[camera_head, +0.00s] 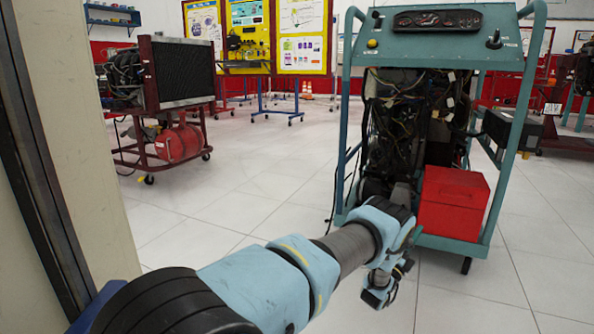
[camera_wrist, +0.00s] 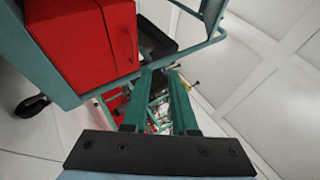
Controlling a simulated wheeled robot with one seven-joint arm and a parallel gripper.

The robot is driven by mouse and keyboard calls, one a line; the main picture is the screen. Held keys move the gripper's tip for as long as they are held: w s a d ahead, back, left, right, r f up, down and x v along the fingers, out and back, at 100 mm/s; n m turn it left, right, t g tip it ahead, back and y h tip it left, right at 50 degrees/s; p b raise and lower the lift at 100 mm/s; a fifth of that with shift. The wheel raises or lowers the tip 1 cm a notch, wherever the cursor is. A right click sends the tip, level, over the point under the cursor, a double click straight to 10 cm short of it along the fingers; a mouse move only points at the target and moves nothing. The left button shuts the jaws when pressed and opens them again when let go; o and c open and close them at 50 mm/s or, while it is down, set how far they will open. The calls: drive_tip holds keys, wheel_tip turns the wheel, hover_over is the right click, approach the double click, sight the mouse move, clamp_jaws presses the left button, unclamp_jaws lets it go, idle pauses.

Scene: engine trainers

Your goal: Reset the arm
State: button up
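My arm (camera_head: 345,245) reaches forward from the bottom of the head view toward a teal engine trainer cart (camera_head: 440,50).
A pale wall edge (camera_head: 75,130) with a dark strip stands close on the left. A radiator engine stand (camera_head: 180,75) with a red tank is behind it. Yellow display boards (camera_head: 247,35) stand at the back. White tiled floor (camera_head: 240,210) is free between the stand and the cart.

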drive_tip(key=w+a+r+n+t+y+p, duration=0.1)
drive_tip(key=w+a+r+n+y, duration=0.3)
drive_tip(key=w, duration=0.2)
drive_tip(key=w+a+r+n+y+p, duration=0.1)
drive_tip(key=w+a+r+n+y, duration=0.2)
drive_tip(key=w+r+n+y, duration=0.15)
drive_tip(key=w+a+r+n+g+y+p, duration=0.1)
drive_tip(key=a+r+n+g+y+p, duration=0.2)
drive_tip(key=a, duration=0.4)
drive_tip(key=w+a+r+n+y, duration=0.1)
drive_tip(key=a+r+n+y, duration=0.2)
drive_tip(key=a+r+n, duration=0.3)
drive_tip(key=s+a+r+n+g+y+p, duration=0.2)
drive_tip(key=s+a+r+n+g, duration=0.15)
drive_tip(key=s+a, duration=0.7)
drive_tip(key=s+a+r+n+g+y+p, duration=0.15)
drive_tip(key=s+a+n+g, duration=0.3)
drive_tip(key=s, duration=1.05)
drive_tip(key=s+a+r+n+g+y+p, duration=0.1)
drive_tip(key=s+a+r+n+g, duration=0.3)
drive_tip(key=s+a, duration=0.65)
wheel_tip(320, 180, up, 37)
drive_tip(key=s+d+p, duration=0.1)
drive_tip(key=s+p, duration=0.1)
drive_tip(key=p, duration=3.6)
drive_tip(key=shift+s+d+r+n, duration=0.2)
drive_tip(key=shift+s+d+n, duration=0.05)
drive_tip(key=shift+n, duration=0.2)
